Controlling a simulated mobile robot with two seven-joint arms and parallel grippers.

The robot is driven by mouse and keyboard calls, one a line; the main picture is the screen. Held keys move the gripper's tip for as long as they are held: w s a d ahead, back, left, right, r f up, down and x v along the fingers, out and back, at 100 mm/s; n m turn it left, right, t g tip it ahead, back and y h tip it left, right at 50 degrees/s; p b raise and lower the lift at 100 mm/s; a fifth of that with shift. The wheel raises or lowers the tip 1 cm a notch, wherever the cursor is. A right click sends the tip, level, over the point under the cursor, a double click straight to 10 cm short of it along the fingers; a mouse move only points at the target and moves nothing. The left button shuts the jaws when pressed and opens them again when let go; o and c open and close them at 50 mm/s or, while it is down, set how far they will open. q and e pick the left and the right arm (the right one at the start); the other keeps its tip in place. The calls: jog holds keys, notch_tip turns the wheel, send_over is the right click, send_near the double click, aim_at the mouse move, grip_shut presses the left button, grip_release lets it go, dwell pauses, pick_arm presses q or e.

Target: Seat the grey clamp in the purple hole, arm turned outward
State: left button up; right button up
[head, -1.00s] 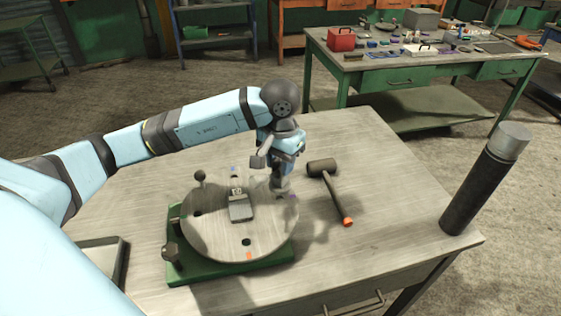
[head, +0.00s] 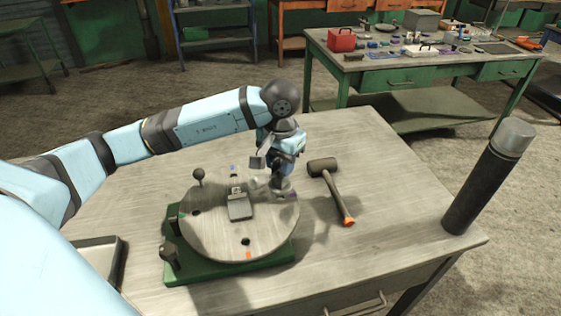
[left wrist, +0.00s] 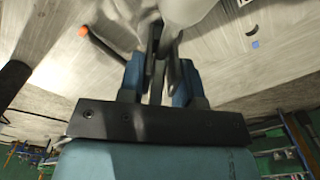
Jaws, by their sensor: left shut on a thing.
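My left gripper (head: 279,182) points down over the right rim of the round grey plate (head: 215,238). In the left wrist view the light grey clamp (left wrist: 185,11) fills the top centre, at the fingertips. The purple hole is hidden behind the gripper and clamp, so I cannot tell whether the clamp is in it or which way its arm points. My right gripper is out of view.
A dark cylinder (head: 480,190) stands at the table's right edge. A tray (head: 117,262) lies left.

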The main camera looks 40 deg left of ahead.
pick_arm(q)
jog(key=shift+f+b, duration=1.9)
jog(key=shift+f, duration=0.05)
jog(key=o, duration=0.6)
jog(key=shift+o, duration=0.2)
jog(key=shift+r, duration=0.1)
jog(key=shift+r+p, duration=0.75)
jog(key=shift+r, duration=1.2)
jog(key=shift+r+p, duration=0.65)
jog(key=shift+r, duration=1.1)
jog(key=o, duration=0.6)
